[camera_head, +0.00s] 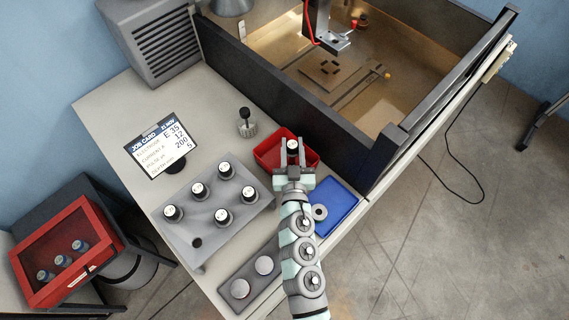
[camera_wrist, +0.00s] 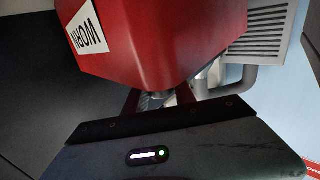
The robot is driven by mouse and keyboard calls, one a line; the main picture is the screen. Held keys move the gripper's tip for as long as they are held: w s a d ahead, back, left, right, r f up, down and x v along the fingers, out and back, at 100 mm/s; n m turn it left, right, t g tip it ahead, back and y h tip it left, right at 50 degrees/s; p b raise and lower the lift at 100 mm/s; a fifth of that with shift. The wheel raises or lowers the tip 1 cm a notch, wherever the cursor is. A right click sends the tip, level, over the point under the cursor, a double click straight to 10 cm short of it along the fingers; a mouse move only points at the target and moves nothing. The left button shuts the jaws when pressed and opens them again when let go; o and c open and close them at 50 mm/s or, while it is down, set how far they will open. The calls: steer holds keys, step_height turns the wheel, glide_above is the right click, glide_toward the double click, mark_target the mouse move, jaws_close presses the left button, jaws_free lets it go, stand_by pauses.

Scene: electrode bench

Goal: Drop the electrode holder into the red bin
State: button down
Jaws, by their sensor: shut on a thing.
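My gripper (camera_head: 293,168) is at the red bin (camera_head: 264,157) in the head view, with its fingers shut on an electrode holder (camera_head: 293,147). The holder has a dark body and a white-marked round top. It appears over the bin opening; its lower end and its height above the bin floor are hidden. In the wrist view the red bin (camera_wrist: 165,40) fills the top, its outer wall bearing a white label reading WORN. The held holder cannot be made out clearly there.
A grey rack (camera_head: 207,222) with several electrode holders and one empty hole stands left. A blue tray (camera_head: 336,210) with a metal ring lies right of my arm. The machine tank's dark wall (camera_head: 290,92) rises behind the bin. A job card (camera_head: 160,145) stands at back left.

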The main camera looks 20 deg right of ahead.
steer(key=shift+f, duration=0.6)
steer(key=c, duration=0.9)
jaws_free()
steer(key=shift+c, duration=0.2)
steer(key=shift+r, duration=0.15)
step_height(320, 180, up, 20)
steer(key=p, duration=0.3)
